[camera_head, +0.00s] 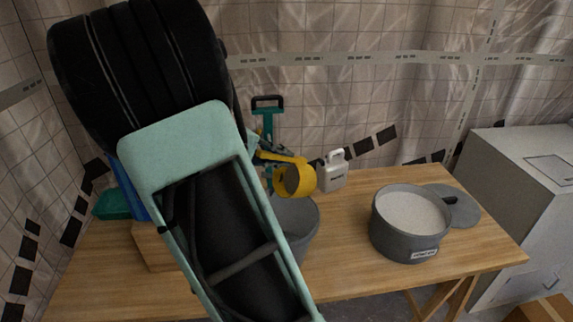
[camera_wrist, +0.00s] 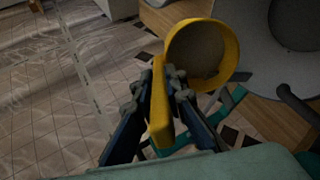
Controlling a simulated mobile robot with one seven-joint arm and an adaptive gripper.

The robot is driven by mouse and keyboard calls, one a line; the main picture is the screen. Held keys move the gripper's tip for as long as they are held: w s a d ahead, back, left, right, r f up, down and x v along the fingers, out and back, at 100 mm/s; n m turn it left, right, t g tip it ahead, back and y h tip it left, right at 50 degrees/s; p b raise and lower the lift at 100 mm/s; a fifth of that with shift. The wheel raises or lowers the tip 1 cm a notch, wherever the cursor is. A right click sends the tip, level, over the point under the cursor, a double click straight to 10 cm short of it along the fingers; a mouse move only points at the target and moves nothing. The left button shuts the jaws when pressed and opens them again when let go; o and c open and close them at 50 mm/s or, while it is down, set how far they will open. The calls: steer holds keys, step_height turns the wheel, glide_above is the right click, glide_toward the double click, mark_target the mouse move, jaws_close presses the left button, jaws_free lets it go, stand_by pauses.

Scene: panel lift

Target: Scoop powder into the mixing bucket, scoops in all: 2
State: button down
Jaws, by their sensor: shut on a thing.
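My gripper (camera_wrist: 160,88) is shut on the handle of a yellow scoop (camera_wrist: 158,120). In the head view the scoop's round cup (camera_head: 296,181) hangs over the back part of the grey mixing bucket (camera_head: 304,228). My arm hides the bucket's left side, and its inside is mostly out of sight. In the wrist view I look into the cup, which looks brownish and shaded; I cannot tell whether powder is in it. A grey tub (camera_head: 398,240) of pale powder (camera_head: 412,211) stands open on the table to the right of the bucket.
A grey lid (camera_head: 462,212) lies behind the tub at its right. A white jug (camera_head: 332,174) stands behind the bucket, beside a teal tool with a black handle (camera_head: 268,103). A wooden block (camera_head: 152,248) and a green tray (camera_head: 112,204) are at the left. A white cabinet (camera_head: 515,200) stands right.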

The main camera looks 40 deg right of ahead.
steer(key=a+f+h+b, duration=0.4)
steer(key=a+h+b, duration=0.4)
steer(key=b, duration=0.7)
steer(key=shift+a+f+h, duration=0.35)
steer(key=shift+h, duration=0.15)
steer(key=shift+w+r, duration=0.1)
stand_by(0.6)
